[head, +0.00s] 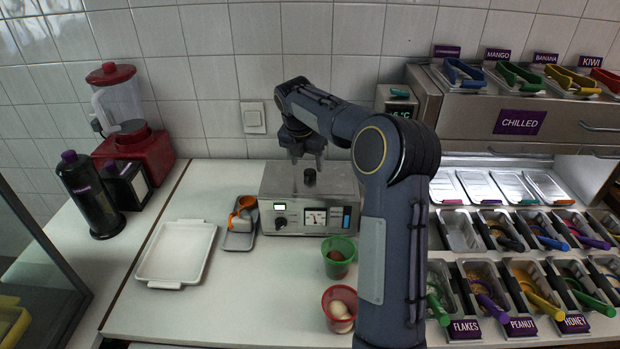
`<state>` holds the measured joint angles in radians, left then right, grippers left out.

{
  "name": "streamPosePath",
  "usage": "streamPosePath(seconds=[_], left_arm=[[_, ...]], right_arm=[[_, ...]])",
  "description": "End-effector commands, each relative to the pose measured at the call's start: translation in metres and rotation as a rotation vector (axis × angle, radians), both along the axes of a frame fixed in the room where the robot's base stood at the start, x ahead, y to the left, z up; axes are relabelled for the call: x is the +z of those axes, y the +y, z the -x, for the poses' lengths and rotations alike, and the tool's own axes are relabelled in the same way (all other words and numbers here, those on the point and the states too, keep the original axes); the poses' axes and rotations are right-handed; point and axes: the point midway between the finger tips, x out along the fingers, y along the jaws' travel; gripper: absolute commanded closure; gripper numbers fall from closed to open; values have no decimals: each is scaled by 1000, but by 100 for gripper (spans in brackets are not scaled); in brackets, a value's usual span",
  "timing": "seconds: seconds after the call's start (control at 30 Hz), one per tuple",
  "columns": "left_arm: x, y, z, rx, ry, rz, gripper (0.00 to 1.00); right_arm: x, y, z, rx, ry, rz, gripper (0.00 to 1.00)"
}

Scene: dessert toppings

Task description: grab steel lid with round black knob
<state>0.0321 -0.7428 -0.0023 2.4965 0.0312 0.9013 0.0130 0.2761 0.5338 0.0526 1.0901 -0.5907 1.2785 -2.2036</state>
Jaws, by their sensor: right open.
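The round black knob (310,178) of the steel lid stands up on top of a steel appliance (285,205) at the back middle of the counter. The lid's steel edge is hard to tell from the appliance top. My right gripper (306,158) is open and points down just above the knob. Its fingers look apart from the knob, and nothing is between them. My left gripper is not in view.
My right arm covers the counter right of the appliance. A green cup (338,258) and a red cup (340,310) stand in front. An orange-handled tool (242,208) lies left, beside a white tray (177,252). Topping bins (460,232) fill the right.

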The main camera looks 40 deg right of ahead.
Motion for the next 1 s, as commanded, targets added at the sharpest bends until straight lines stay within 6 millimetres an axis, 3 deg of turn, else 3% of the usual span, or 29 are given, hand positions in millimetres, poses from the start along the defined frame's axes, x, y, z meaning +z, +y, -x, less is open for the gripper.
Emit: streamPosePath(seconds=[0.23,0.57,1.0], left_arm=[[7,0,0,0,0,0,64],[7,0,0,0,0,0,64],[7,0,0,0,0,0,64]], right_arm=[[-34,-12,-2,-3,2,-1,42],[-40,-13,-3,-3,-2,-1,44],[-40,-12,-3,-3,-2,-1,100]])
